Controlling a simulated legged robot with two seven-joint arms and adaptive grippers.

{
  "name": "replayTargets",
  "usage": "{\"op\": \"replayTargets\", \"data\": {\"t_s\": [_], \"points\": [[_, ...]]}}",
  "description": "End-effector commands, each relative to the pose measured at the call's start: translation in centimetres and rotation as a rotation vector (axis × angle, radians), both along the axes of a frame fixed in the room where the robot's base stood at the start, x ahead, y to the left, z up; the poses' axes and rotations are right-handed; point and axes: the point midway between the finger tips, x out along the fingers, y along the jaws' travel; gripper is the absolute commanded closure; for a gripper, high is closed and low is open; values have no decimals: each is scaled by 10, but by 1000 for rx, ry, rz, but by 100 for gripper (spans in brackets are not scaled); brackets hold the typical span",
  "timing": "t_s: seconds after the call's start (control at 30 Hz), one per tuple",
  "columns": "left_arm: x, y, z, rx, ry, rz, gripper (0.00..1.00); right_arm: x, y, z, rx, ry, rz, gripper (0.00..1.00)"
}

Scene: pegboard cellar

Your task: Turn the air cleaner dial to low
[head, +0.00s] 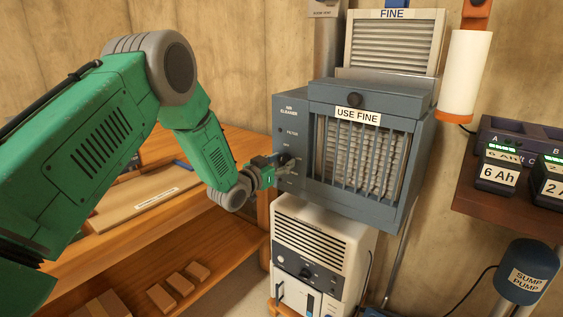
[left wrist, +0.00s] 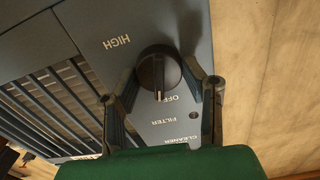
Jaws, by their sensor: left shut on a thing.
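The air cleaner (head: 317,113) is a blue-grey box with a barred front and a "USE FINE" tag. Its control panel is on the left side. My left gripper (head: 276,166) is at that panel, shut on the dial. In the left wrist view the black round dial (left wrist: 158,72) sits between the two fingers of my left gripper (left wrist: 161,78). The dial's white pointer line is toward the "OFF" label (left wrist: 175,98). The "HIGH" label (left wrist: 117,43) is on the opposite side, and the lettering appears upside down. I see no "LOW" label. My right gripper is out of view.
A white appliance (head: 322,240) stands below the air cleaner, and a "FINE" filter (head: 394,45) stands above it. A wooden bench (head: 160,230) is at left. Battery packs (head: 500,167) on a shelf and a sump pump (head: 527,273) are at right. A white roll (head: 467,75) hangs on the wall.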

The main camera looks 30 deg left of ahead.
Motion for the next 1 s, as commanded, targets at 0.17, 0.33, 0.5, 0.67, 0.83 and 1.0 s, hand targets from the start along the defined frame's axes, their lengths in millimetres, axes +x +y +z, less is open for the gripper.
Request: {"op": "replayTargets", "data": {"t_s": [0.17, 0.33, 0.5, 0.67, 0.83, 1.0], "points": [[-2, 0, -6, 123, 8, 0, 91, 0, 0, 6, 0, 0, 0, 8], [-2, -1, -6, 277, -4, -2, 91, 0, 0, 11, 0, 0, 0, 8], [-3, -2, -7, 439, -18, -3, 91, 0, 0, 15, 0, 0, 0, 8], [-3, -2, -7, 590, -31, -3, 91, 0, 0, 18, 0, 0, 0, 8], [-3, -3, -9, 747, -43, -4, 91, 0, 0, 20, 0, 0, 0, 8], [-3, -3, -9, 887, -55, -4, 91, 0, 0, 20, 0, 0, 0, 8]]}}
